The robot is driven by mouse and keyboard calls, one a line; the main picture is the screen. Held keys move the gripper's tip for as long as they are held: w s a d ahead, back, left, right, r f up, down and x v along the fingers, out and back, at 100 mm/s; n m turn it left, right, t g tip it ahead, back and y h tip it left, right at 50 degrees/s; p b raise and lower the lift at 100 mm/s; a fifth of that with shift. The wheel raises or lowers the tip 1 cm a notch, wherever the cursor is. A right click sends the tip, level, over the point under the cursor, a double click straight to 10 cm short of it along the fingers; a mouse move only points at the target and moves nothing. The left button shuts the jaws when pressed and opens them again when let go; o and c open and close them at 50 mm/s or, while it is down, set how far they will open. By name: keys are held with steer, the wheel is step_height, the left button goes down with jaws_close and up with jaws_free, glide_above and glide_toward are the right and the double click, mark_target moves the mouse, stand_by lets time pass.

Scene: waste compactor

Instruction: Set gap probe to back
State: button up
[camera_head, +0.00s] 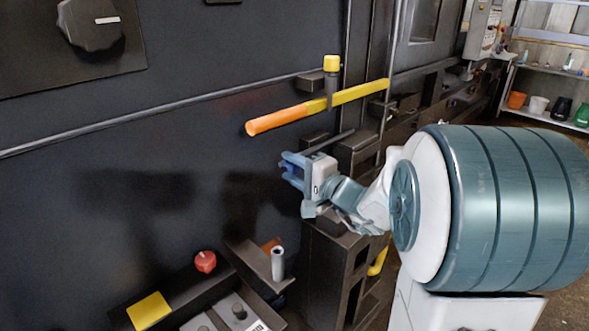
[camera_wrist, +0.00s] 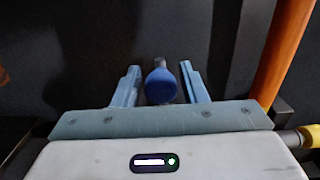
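My gripper (camera_head: 290,168) is at the middle of the head view, in front of the dark machine wall and below the orange-and-yellow bar. In the wrist view its two blue fingers (camera_wrist: 160,72) stand apart. A round blue knob (camera_wrist: 161,86) with a grey stem behind it sits between them, with narrow gaps at each side. I cannot tell whether the fingers touch it. No label marks the gap probe; this knob may be it. In the head view the knob cannot be told apart from the blue fingers.
The orange-and-yellow bar (camera_head: 290,115) with a yellow-capped post (camera_head: 332,66) runs just above my gripper; its orange part also shows in the wrist view (camera_wrist: 282,55). A red knob (camera_head: 205,262) and grey cylinder (camera_head: 278,264) are below left. A black dial (camera_head: 90,25) is upper left.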

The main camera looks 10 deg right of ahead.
steer(key=shift+o, duration=0.6)
steer(key=shift+a, duration=0.15)
steer(key=shift+s+d, duration=0.1)
steer(key=shift+d, duration=0.1)
steer(key=shift+s+d, duration=0.15)
steer(key=b+v, duration=0.2)
steer(key=v, duration=1.1)
steer(key=shift+s+b, duration=0.2)
steer(key=shift+b, duration=0.1)
